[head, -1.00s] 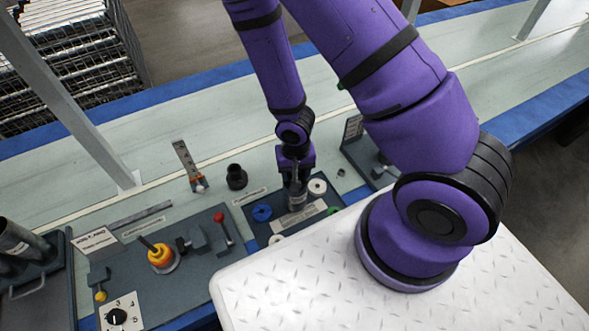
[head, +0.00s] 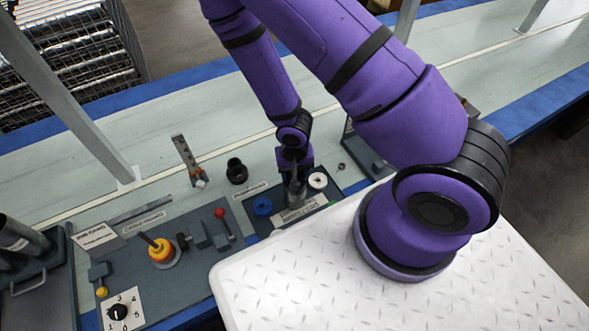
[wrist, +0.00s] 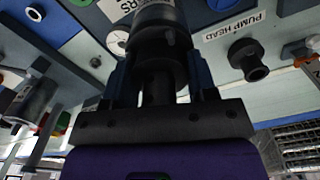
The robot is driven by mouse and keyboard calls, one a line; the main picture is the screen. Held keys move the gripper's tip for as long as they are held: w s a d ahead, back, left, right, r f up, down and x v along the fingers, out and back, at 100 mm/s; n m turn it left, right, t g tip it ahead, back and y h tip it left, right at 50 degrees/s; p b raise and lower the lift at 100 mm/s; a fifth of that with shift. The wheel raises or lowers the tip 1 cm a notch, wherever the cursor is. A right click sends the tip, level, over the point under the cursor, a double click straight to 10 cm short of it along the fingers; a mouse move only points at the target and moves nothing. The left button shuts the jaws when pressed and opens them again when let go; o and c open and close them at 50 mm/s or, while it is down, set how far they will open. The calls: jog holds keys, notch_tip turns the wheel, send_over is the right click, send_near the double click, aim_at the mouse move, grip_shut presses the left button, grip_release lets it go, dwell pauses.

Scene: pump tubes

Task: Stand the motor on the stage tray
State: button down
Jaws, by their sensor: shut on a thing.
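My gripper (head: 296,176) points down over the dark tray (head: 277,206) with the ring parts. It is shut on a grey and dark cylinder, which I take to be the motor (head: 297,193). The motor looks upright in the head view, between a blue ring (head: 262,207) and a white ring (head: 317,180). In the wrist view the motor (wrist: 160,35) is a dark stepped cylinder between the two fingers. Its lower end is hard to see, so I cannot tell whether it touches the tray. I cannot tell which tray is the stage tray.
A black pump head (head: 237,171) stands behind the tray. To the left is a grey fixture panel (head: 200,270) with a yellow part (head: 161,250) and a red-knobbed lever (head: 221,215). A dark stand (head: 365,157) is right of the tray.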

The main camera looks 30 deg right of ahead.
jog(key=shift+c, duration=2.1)
grip_release()
jog(key=shift+f, duration=0.1)
jog(key=shift+r, duration=6.1)
